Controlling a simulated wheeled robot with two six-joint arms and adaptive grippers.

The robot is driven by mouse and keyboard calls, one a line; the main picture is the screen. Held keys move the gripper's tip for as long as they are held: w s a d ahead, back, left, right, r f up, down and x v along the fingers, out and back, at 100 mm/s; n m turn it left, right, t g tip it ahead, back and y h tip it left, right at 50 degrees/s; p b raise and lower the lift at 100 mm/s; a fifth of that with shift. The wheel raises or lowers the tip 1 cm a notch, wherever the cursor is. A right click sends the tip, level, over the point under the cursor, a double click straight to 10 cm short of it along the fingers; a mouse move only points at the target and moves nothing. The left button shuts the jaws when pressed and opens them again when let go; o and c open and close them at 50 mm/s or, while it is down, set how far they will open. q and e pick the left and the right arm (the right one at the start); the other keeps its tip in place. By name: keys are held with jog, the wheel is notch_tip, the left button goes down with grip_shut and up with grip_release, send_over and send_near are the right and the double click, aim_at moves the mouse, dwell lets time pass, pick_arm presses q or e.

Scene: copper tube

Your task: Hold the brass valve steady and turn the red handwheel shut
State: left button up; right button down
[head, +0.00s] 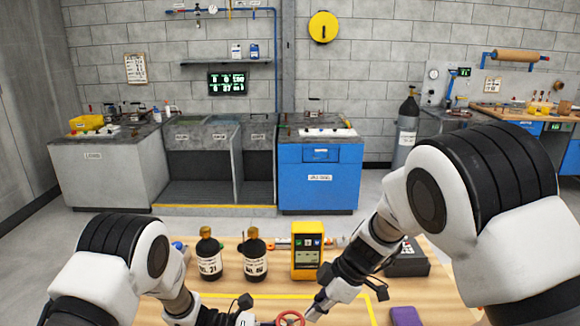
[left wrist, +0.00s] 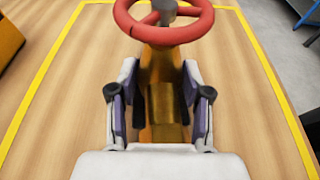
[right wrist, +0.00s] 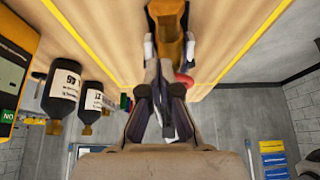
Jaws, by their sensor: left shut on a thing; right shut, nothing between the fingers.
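The brass valve (left wrist: 160,75) stands upright in the left wrist view, with the red handwheel (left wrist: 168,34) on top. My left gripper (left wrist: 162,105) is shut on the valve body, one finger on each side. In the head view the handwheel (head: 291,317) shows at the bottom edge, beside my right gripper (head: 318,306). In the right wrist view the right gripper (right wrist: 161,105) is shut and empty, its fingers close to the handwheel (right wrist: 184,80), mostly hidden behind them. I cannot tell whether they touch it. The valve (right wrist: 168,30) shows beyond.
Two black bottles (head: 208,257) (head: 255,258) and a yellow meter (head: 307,252) stand behind the yellow-lined work area. A dark box (head: 408,262) is at the right, and a purple object (head: 405,316) lies near the front. Bare table (left wrist: 60,130) surrounds the valve.

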jog(key=shift+s, duration=1.4)
jog(key=shift+s+a, duration=0.1)
jog(key=shift+s, duration=0.1)
notch_tip(320, 180, up, 6)
jog(key=shift+d, duration=0.4)
jog(key=shift+s, duration=0.1)
